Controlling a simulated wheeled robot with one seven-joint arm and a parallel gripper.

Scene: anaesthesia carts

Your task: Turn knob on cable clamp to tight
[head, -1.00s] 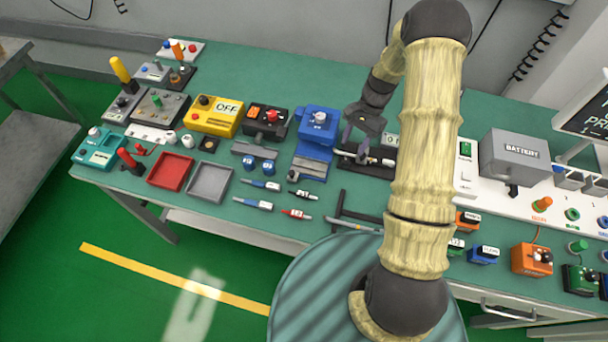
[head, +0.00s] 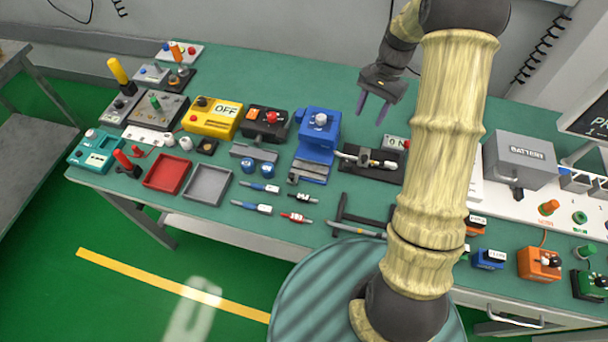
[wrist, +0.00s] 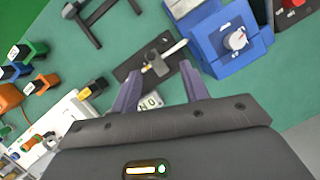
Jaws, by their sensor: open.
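The device that looks like the cable clamp is a black plate (head: 360,176) right of the blue machine in the head view. A pale rod and a small grey block or knob (head: 364,158) lie across it. In the wrist view the black plate (wrist: 128,68) shows beyond my fingertips, with the grey knob-like part (wrist: 152,57) and white rod on it. I cannot read the knob's setting. My gripper (head: 374,107) is open and empty, above and behind the plate, fingers pointing down. In the wrist view my gripper's fingers (wrist: 160,75) stand apart, touching nothing.
A blue machine (head: 318,131) with a white knob stands just left of the clamp plate. A small sign (head: 393,141), partly hidden by my arm, stands behind its right end. A grey battery box (head: 519,159) is to the right. The rear table near my gripper is clear.

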